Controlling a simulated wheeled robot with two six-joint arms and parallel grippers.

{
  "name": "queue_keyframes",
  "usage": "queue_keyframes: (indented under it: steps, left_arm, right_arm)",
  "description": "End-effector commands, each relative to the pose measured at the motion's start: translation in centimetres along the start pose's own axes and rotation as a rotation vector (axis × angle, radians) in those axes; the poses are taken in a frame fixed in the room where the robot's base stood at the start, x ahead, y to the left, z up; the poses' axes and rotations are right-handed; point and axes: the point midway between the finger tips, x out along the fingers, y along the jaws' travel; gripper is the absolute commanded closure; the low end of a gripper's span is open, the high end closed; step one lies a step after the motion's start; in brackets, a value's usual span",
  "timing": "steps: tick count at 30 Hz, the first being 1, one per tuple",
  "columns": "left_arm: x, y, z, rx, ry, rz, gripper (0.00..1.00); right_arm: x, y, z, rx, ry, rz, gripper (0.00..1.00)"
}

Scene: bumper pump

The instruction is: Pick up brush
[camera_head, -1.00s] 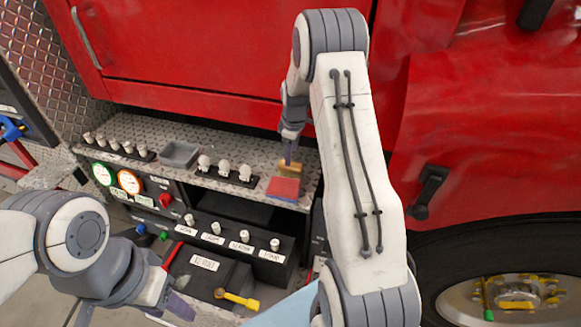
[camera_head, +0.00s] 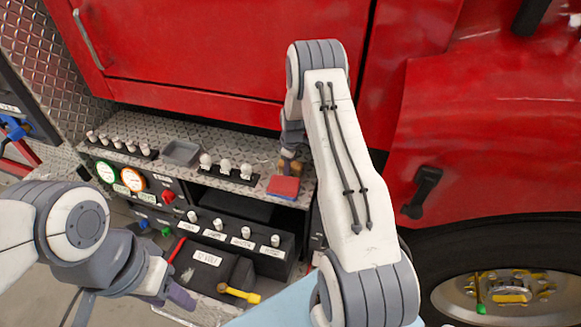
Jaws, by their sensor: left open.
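The brush seems to be the small tan-yellow block (camera_head: 291,166) on the diamond-plate ledge, just behind the red pad; its details are too small to read. My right gripper (camera_head: 291,156) points down from the far end of my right arm, with its fingertips at the block and partly covering it. I cannot tell whether its fingers are closed around it. My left gripper (camera_head: 172,298) is open and empty at the lower left, in front of the black box and away from the brush.
The red pad (camera_head: 283,187) lies at the ledge's right front edge. A grey tray (camera_head: 181,153) and several white-capped knobs (camera_head: 226,168) stand on the ledge to the left. Below are gauges (camera_head: 132,179), a black box (camera_head: 205,262) and a yellow-handled tool (camera_head: 238,293). The red truck body (camera_head: 200,60) rises behind.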

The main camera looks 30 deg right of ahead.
Motion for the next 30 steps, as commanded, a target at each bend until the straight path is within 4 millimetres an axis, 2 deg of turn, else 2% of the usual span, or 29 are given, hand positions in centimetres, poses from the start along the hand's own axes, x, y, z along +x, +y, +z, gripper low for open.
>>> queue_keyframes:
  steps: [1, 3, 4, 14, 20, 25, 30]
  left_arm:
    - [0.0, 0.0, 0.0, 0.000, 0.000, 0.000, 0.50]
    - [0.0, 0.0, 0.0, 0.000, 0.000, 0.000, 0.50]
    - [0.0, 0.0, 0.0, 0.000, 0.000, 0.000, 0.50]
    - [0.1, 0.0, 0.0, 0.000, 0.000, 0.000, 0.50]
    - [0.8, -0.1, 0.0, 0.000, 0.000, 0.000, 0.50]
    - [2.4, -0.2, 0.1, 0.001, 0.000, 0.000, 0.50]
    - [3.6, -0.3, 0.2, 0.002, 0.000, 0.000, 0.50]
  right_arm:
    - [0.0, 0.0, 0.0, 0.000, 0.000, 0.000, 0.65]
    - [0.0, 0.0, 0.0, 0.000, 0.000, 0.000, 0.92]
    - [0.0, 0.0, 0.0, 0.000, 0.000, 0.000, 1.00]
    - [-0.1, 0.0, 0.0, 0.000, 0.000, 0.000, 1.00]
    - [-1.2, 0.3, -0.1, 0.000, 0.002, 0.003, 1.00]
    - [-4.0, 0.7, -0.5, 0.000, 0.004, 0.007, 1.00]
    - [-6.8, -1.5, 2.5, 0.003, 0.002, 0.004, 1.00]
